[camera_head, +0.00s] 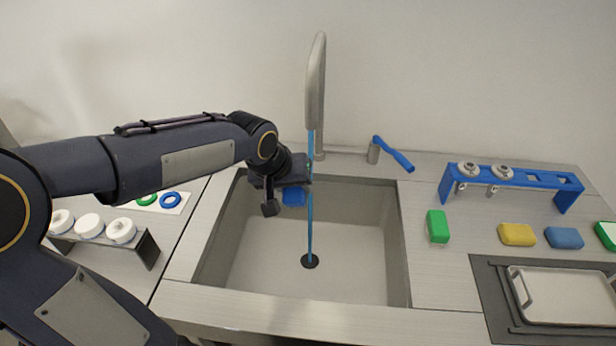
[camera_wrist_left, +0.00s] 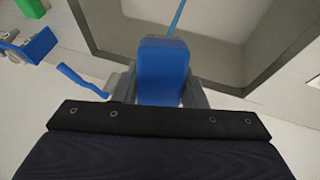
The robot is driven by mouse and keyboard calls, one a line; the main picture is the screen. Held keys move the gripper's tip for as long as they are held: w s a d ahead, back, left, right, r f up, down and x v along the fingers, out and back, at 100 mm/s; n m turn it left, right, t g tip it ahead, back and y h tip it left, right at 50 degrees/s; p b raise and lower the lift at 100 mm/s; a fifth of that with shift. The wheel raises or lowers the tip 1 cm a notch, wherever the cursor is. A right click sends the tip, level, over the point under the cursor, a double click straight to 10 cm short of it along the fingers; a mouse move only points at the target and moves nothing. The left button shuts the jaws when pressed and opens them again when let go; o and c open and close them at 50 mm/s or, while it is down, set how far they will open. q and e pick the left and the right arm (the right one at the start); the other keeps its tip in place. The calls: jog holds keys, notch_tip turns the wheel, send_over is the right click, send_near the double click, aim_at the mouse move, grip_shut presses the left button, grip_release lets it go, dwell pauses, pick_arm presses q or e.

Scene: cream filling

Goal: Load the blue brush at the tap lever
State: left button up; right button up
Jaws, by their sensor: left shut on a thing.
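My left gripper (camera_head: 288,202) is shut on a blue, block-shaped thing, which I take for the blue brush (camera_head: 292,197), and holds it over the sink. In the left wrist view the blue brush (camera_wrist_left: 162,70) sits between the two fingers of the left gripper (camera_wrist_left: 161,88). The blue tap lever (camera_head: 394,154) is on a metal post behind the sink, right of the tap (camera_head: 316,85); it also shows in the left wrist view (camera_wrist_left: 80,82). A thin blue stream (camera_head: 310,222) runs from the spout to the drain, just right of the brush; I cannot tell whether they touch.
The sink (camera_head: 255,265) is otherwise empty. Right of it are a green block (camera_head: 437,226), a yellow block (camera_head: 517,235), a blue block (camera_head: 564,238), a blue rack (camera_head: 525,180) and a metal tray (camera_head: 567,295). A rack with white round pieces (camera_head: 88,226) stands left.

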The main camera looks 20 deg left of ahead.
aim_at(283, 198)
pick_arm(q)
jog(key=shift+s+a, duration=0.3)
jog(key=shift+s, duration=0.65)
jog(key=shift+s+a, duration=0.25)
jog(key=shift+s, duration=0.65)
jog(key=s+a+r+p, duration=0.1)
jog(key=s+r+p, duration=0.1)
jog(key=s+r, duration=0.2)
jog(key=shift+s+a+p, duration=0.15)
jog(key=shift+s+p, duration=0.25)
jog(key=shift+s, duration=0.05)
